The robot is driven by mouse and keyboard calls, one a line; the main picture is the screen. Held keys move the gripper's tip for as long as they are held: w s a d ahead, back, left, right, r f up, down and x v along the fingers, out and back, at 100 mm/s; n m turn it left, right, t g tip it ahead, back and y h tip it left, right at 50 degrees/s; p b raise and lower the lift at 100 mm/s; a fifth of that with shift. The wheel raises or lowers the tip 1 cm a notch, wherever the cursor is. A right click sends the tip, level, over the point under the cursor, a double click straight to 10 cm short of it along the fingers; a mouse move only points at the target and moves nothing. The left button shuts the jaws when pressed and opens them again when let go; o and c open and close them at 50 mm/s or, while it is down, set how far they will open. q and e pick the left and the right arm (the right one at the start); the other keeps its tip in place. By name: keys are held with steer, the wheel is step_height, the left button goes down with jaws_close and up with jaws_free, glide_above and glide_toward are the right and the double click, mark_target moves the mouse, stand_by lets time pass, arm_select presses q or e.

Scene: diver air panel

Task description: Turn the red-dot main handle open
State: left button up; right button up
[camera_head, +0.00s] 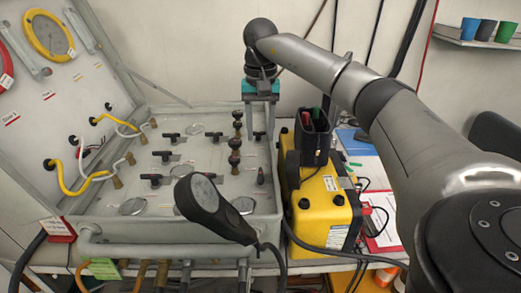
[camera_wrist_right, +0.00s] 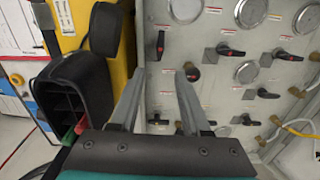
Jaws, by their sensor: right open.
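Several black lever handles stand on the grey panel, and which one is the main handle I cannot tell for sure. In the wrist view, one handle with a red spot (camera_wrist_right: 192,72) is just beside the right-hand fingertip. My left gripper is out of view.
The grey case (camera_head: 92,207) holds the panel, its lid raised at left with yellow hoses. A tall column of dark knobs (camera_head: 235,145) stands left of my gripper. A yellow unit (camera_head: 325,205) with a black pouch (camera_head: 312,140) is close at right.

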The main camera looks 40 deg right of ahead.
steer(key=shift+r, duration=2.05)
